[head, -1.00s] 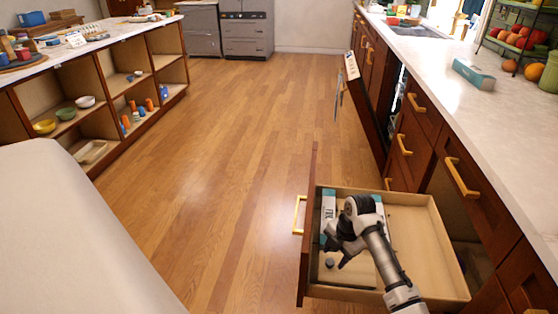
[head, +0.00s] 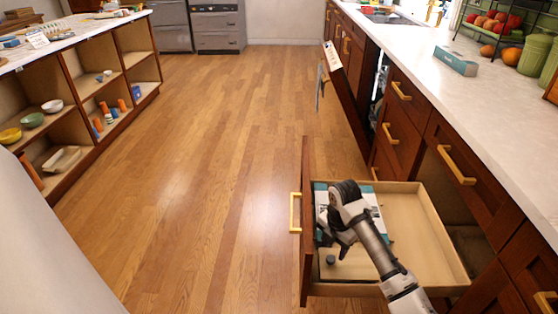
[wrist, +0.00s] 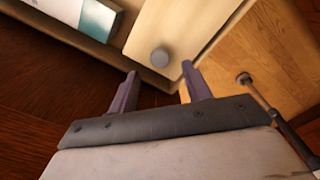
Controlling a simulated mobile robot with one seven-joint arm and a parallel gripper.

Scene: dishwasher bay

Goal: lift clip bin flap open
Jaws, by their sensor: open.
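A light wooden flap (wrist: 189,22) with a short dark grey round knob (wrist: 160,57) lies low in the open drawer. In the head view the knob (head: 331,260) shows near the drawer's front left corner. My gripper (wrist: 160,76) is open and empty in the wrist view. The knob shows just past its fingertips, in line with the gap between them, apart from both fingers. In the head view my gripper (head: 337,246) hangs over the drawer beside the knob. My wrist hides part of the flap. The flap looks flat and closed.
The drawer (head: 447,231) is pulled out from the right counter (head: 515,110), its walls close around my gripper. A teal and white box (head: 321,196) lies in it, partly behind my arm. A dishwasher door (head: 345,95) hangs open beyond. The wooden floor to the left is clear.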

